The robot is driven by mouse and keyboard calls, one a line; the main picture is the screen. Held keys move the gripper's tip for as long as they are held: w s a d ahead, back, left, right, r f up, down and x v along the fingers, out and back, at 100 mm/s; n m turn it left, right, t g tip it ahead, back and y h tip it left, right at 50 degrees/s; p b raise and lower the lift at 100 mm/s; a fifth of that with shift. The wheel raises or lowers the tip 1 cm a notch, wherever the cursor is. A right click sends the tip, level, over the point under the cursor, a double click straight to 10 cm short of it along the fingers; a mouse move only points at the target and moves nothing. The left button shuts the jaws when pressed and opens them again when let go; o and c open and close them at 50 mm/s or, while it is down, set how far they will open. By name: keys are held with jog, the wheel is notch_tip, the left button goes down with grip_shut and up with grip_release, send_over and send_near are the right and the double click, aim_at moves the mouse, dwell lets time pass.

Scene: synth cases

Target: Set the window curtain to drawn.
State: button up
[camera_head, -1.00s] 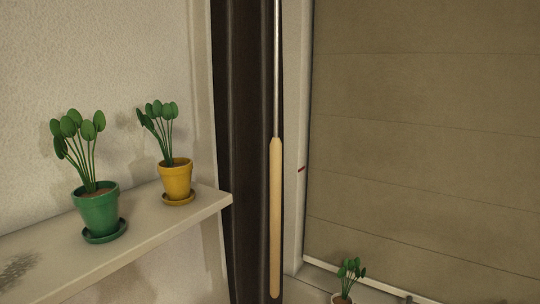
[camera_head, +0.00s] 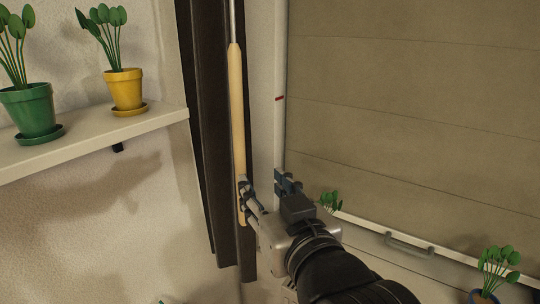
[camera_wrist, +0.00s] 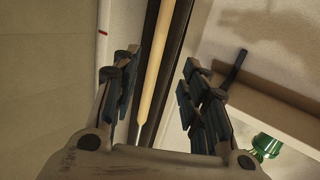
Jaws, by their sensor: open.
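The dark brown curtain (camera_head: 212,140) hangs bunched in a narrow vertical strip between the shelf wall and the white frame. A pale wooden wand (camera_head: 237,110) on a thin metal rod hangs in front of it. My gripper (camera_head: 265,186) is open at the lower part of the wand; one finger overlaps the wand in the head view. In the wrist view the wand (camera_wrist: 156,55) runs between the two spread fingers (camera_wrist: 158,82), nearer the left one. I cannot tell whether either finger touches it.
A white shelf (camera_head: 90,142) at left bears a green pot (camera_head: 30,112) and a yellow pot (camera_head: 124,90) with plants. A beige panelled surface (camera_head: 420,100) with a grey handle (camera_head: 409,245) fills the right. Plants (camera_head: 497,262) stand low at right.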

jog(key=r+t, duration=0.1)
jog(key=p, duration=0.8)
send_near(241, 145)
jog(key=w, duration=0.2)
jog(key=x, duration=0.9)
jog(key=shift+w+a, duration=0.15)
jog(key=shift+a, duration=0.25)
jog(key=shift+c, duration=0.2)
grip_shut()
